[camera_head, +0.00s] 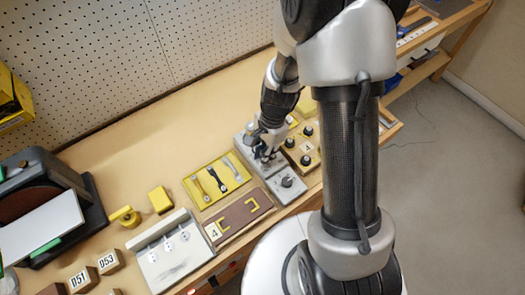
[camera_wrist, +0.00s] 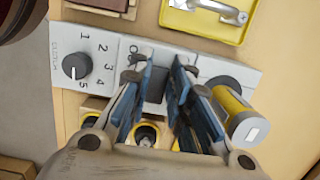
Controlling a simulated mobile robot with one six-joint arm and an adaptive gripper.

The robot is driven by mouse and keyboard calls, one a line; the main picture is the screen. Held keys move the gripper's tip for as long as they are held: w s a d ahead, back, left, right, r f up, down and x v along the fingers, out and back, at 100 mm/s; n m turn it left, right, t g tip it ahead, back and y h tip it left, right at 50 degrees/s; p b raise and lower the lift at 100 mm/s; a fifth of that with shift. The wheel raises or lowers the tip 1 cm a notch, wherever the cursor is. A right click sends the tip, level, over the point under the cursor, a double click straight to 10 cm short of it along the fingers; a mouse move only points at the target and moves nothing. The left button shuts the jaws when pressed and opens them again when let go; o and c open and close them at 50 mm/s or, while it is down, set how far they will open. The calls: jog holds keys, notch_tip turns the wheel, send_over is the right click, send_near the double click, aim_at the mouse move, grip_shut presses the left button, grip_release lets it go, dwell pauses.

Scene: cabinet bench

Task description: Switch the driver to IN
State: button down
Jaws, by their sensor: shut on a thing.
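The driver is a light grey panel (camera_wrist: 103,105) on the bench, with a dark dial (camera_wrist: 77,66) marked CLUTCH and numbered 1 to 5. The dial points toward the 5. In the head view the panel's dial (camera_head: 287,181) is at the near end. My gripper (camera_wrist: 165,72) is over the middle of the panel, its blue-padded fingers closed around a dark grey switch (camera_wrist: 156,88). The fingers cover most of the switch and its lettering, so I cannot read its setting. In the head view my gripper (camera_head: 266,152) is down at the panel.
A yellow tray with handles (camera_head: 217,180) and a brown board (camera_head: 238,211) lie left of the panel. A board with black knobs (camera_head: 301,146) is close on the right.

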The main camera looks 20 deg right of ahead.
jog(key=shift+d+f+y+b, duration=0.15)
jog(key=shift+d+y+b, duration=0.1)
jog(key=shift+y+b, duration=0.2)
jog(key=shift+d+r+g+y, duration=0.15)
jog(key=shift+r+g+y, duration=0.2)
jog(key=shift+y, duration=0.5)
jog(key=shift+f, duration=0.1)
jog(key=c, duration=1.5)
grip_release()
jog(key=shift+w, duration=0.1)
jog(key=shift+v, duration=6)
jog(key=shift+w, duration=0.1)
